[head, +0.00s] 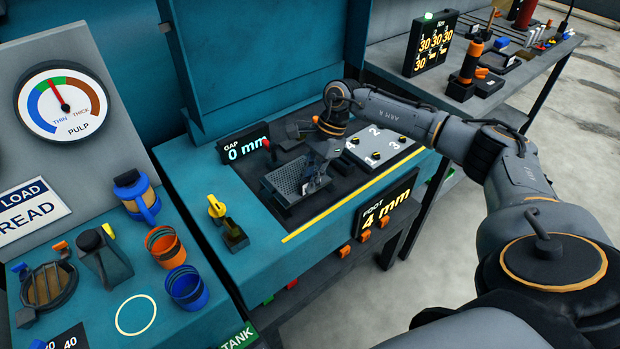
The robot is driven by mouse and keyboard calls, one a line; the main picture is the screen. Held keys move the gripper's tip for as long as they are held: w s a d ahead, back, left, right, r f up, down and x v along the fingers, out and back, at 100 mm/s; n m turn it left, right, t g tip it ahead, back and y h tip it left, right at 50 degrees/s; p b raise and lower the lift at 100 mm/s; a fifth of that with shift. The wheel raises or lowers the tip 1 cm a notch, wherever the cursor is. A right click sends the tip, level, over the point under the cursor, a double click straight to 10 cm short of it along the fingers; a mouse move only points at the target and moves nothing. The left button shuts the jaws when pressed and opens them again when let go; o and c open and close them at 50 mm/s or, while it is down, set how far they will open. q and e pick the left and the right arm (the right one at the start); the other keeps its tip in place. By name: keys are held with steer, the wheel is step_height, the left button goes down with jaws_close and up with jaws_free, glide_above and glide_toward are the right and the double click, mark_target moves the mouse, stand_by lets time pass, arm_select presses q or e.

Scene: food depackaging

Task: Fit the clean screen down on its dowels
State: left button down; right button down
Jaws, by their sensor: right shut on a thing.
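The screen (284,182) is a dark, finely perforated panel with a raised edge. It sits low over the dark bed of the teal machine, a little left of the numbered plate. My right gripper (314,182) reaches down from above and is shut on the screen near its right side. I cannot make out the dowels. I cannot tell whether the screen touches the bed or hangs just above it. My left gripper is not in view.
A "GAP 0 mm" display (245,145) stands behind the bed. A pale plate (382,148) with yellow-capped knobs lies to the right. A "FOOT 4 mm" display (388,208) is in front. Orange (166,248) and blue (186,288) cups and a jug stand on the left bench.

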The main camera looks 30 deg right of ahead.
steer(key=shift+b, duration=0.75)
stand_by(1.8)
steer(key=shift+f+b, duration=1.65)
steer(key=shift+f, duration=0.15)
steer(key=c, duration=1.3)
jaws_free()
steer(key=v, duration=1.2)
steer(key=shift+s, duration=0.1)
